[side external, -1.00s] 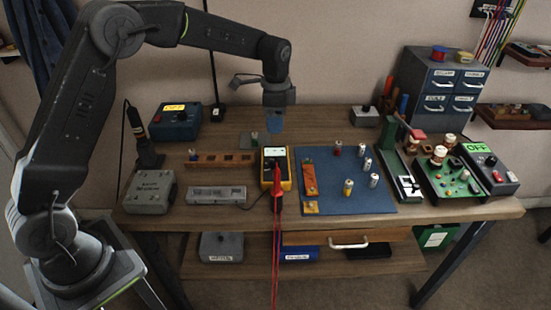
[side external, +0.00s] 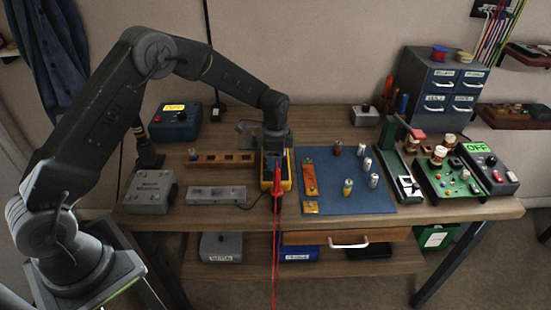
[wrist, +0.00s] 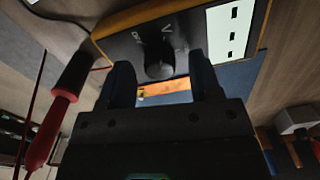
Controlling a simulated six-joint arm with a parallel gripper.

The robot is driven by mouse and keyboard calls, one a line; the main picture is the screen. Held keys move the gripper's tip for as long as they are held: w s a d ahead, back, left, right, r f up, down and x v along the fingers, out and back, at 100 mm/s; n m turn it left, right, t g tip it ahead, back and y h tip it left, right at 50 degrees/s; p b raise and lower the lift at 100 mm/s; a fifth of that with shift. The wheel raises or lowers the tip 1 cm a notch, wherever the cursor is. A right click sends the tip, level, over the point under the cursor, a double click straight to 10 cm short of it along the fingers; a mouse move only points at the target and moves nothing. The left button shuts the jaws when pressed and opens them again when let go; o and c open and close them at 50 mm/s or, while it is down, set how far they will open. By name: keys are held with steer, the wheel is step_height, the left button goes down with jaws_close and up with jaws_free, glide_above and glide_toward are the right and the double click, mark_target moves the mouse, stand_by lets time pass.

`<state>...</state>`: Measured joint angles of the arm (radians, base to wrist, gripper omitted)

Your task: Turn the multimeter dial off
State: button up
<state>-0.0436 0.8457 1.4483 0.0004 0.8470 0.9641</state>
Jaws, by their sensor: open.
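The yellow-edged multimeter (side external: 291,170) lies on the bench, partly hidden by my gripper in the side view. In the wrist view the multimeter (wrist: 120,45) shows its dark face, white display and black dial (wrist: 159,68). The markings OFF and V are printed beside the dial; I cannot tell clearly which one it points to. My gripper (side external: 275,162) is low over the multimeter and points down. In the wrist view my gripper (wrist: 161,78) is open, with one finger on each side of the dial; contact with it is not visible.
Red probe leads (side external: 276,215) hang from the multimeter over the bench's front edge. A red-and-black probe (wrist: 62,100) lies close to one finger. A blue mat (side external: 335,195) with several small cylinders is to the right; a grey bar-shaped device (side external: 215,195) is to the left.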

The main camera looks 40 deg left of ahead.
steer(key=shift+f, duration=0.25)
steer(key=c, duration=0.9)
steer(key=shift+c, duration=0.2)
steer(key=shift+n, duration=0.6)
steer(key=n, duration=0.9)
steer(key=shift+r+n, duration=0.1)
steer(key=shift+n, duration=0.2)
